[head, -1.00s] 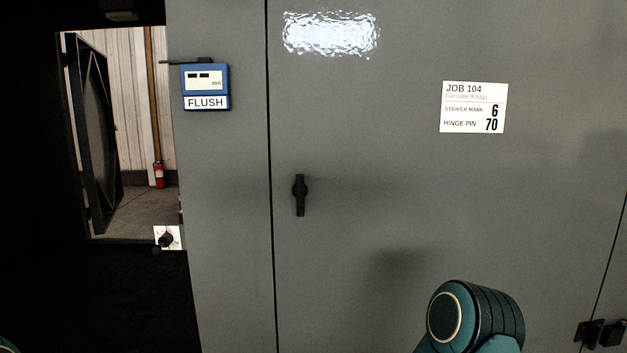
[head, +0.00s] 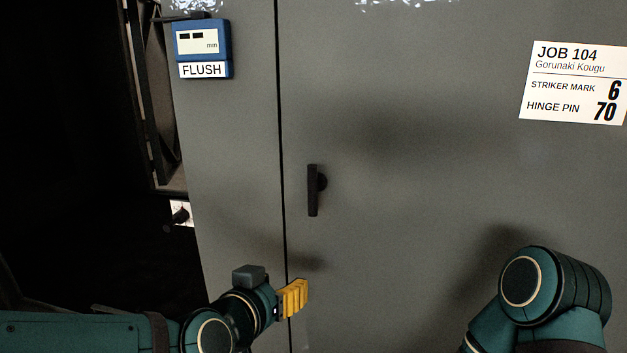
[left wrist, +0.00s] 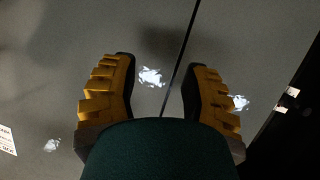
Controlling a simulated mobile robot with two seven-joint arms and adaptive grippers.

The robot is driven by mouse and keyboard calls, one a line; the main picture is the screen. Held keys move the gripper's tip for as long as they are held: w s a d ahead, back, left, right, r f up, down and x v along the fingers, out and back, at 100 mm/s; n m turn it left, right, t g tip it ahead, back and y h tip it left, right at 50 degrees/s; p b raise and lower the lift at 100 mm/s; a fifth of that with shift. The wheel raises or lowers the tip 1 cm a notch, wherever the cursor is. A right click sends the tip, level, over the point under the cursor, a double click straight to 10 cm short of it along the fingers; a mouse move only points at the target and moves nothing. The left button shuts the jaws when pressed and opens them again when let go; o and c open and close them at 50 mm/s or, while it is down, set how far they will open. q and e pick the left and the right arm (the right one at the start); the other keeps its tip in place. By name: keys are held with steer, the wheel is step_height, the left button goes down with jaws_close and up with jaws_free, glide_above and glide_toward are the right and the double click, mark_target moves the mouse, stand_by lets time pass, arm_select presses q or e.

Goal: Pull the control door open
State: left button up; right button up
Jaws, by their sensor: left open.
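The control door (head: 420,200) is a large grey panel, and its left edge meets the fixed grey panel at a dark vertical seam. It looks shut. A black upright handle (head: 313,190) sits on the door just right of the seam. My left gripper (head: 297,298), with yellow fingers, is below the handle and in front of the seam. In the left wrist view its two fingers (left wrist: 158,100) are spread with nothing between them, and the seam (left wrist: 184,55) runs between them. The handle does not show in that view. My right gripper is not in view; part of my right arm shows at lower right.
A blue gauge (head: 202,42) with a FLUSH label hangs on the fixed panel (head: 235,160). A job card (head: 574,82) is on the door at upper right. Left of the fixed panel is a dark opening with a black fitting (head: 180,216) on a white plate.

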mark_target(311, 180)
arm_select(q)
steer(key=s+r+m+t+h+p, duration=0.15)
steer(key=s+r, duration=0.25)
steer(key=r, duration=0.4)
steer(key=s+r+t+b, duration=0.1)
steer(key=s+r+t, duration=0.15)
steer(key=r, duration=0.65)
steer(key=x, duration=1.3)
steer(key=shift+w+d+f+b, duration=0.15)
steer(key=shift+d+f+b, duration=0.15)
jaws_close()
